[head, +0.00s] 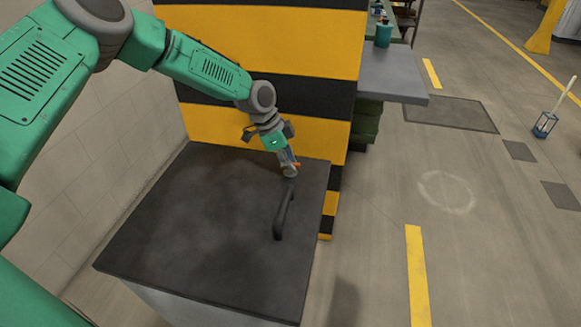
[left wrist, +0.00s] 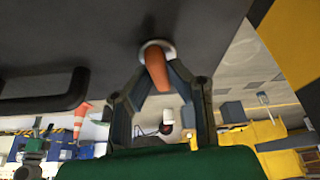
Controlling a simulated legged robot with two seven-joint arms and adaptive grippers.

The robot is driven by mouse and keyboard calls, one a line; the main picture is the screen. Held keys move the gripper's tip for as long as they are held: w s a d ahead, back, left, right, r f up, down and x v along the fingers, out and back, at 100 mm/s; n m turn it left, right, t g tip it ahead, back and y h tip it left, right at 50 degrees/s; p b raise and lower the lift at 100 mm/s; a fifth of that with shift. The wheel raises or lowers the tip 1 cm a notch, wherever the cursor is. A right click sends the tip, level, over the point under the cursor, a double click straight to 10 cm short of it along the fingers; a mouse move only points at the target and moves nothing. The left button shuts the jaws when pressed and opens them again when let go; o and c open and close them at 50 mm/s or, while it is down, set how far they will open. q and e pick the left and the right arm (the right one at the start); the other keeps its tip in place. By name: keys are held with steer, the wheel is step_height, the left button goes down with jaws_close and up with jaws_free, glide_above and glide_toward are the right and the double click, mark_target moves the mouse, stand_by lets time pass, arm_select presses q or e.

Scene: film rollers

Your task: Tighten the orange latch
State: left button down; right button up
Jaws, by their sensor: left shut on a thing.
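The orange latch (left wrist: 156,68) sticks out from a pale round mount on the dark panel in the left wrist view. In the head view a small orange part of it (head: 296,165) shows at the fingertips, near the far right corner of the dark box top. My left gripper (head: 290,165) reaches down to it, and its two fingers (left wrist: 158,82) stand on either side of the latch, shut on it. The fingers hide part of the latch in the head view. My right gripper is in neither view.
A black handle (head: 284,212) stands on the dark box top (head: 205,225), close to my left gripper. A yellow and black striped block (head: 275,60) rises right behind. A grey table (head: 395,72) is beyond it. The floor to the right is mostly free.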

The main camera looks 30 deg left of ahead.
arm_select(q)
steer(key=shift+a+f+m+b, duration=0.1)
steer(key=shift+m+b, duration=0.25)
steer(key=shift+m, duration=0.25)
steer(key=c, duration=1.5)
jaws_free()
steer(key=shift+w+g, duration=0.1)
steer(key=shift+g, duration=0.2)
steer(key=shift+c, duration=0.2)
steer(key=shift+a, duration=0.1)
steer(key=v, duration=1.2)
steer(key=shift+f, duration=0.15)
